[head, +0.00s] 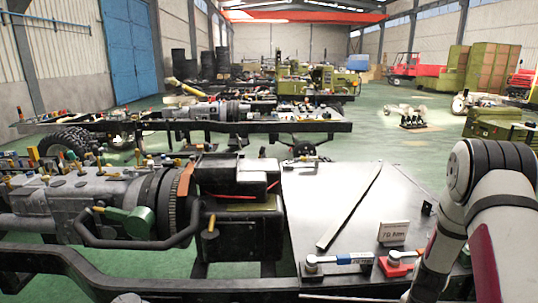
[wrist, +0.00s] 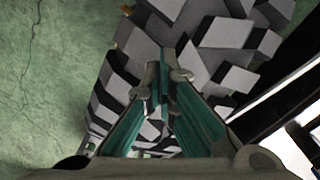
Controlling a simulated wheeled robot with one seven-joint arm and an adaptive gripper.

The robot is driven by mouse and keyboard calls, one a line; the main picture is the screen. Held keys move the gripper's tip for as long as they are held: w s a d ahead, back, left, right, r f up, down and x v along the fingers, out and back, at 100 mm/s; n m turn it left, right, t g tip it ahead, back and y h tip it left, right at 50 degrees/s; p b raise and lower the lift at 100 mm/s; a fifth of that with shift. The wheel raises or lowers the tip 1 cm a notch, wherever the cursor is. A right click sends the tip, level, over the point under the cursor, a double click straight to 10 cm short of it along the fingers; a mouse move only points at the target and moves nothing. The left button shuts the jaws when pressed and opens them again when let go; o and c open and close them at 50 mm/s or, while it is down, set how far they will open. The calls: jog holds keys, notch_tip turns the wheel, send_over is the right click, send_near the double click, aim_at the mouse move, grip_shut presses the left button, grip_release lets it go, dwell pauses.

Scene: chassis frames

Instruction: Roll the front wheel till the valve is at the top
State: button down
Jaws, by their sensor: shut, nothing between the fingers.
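A tyre with blocky grey tread (wrist: 205,45) fills the middle of the wrist view, seen from close up; I cannot tell whether it is the front wheel. No valve shows in either view. My gripper (wrist: 163,72), with teal finger pads, is shut and empty in front of the tread. Its fingertips overlap the tread blocks; I cannot tell whether they touch. In the head view my gripper is out of sight below the frame, and only my arm shows at the right. The near chassis frame (head: 95,285) runs along the bottom of the head view.
An engine and gearbox (head: 95,200) lie on the near chassis. A wheel (head: 68,142) belongs to the chassis behind. Green floor (wrist: 50,70) lies left of the tyre.

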jog(key=shift+f+b, duration=0.4)
jog(key=shift+f, duration=0.5)
jog(key=shift+d, duration=0.25)
jog(key=shift+d+r, duration=0.25)
jog(key=shift+d, duration=0.65)
jog(key=shift+d, duration=0.1)
jog(key=shift+d+f+b, duration=0.15)
jog(key=shift+d+b, duration=0.45)
jog(key=shift+d, duration=0.45)
jog(key=shift+w+d, duration=0.1)
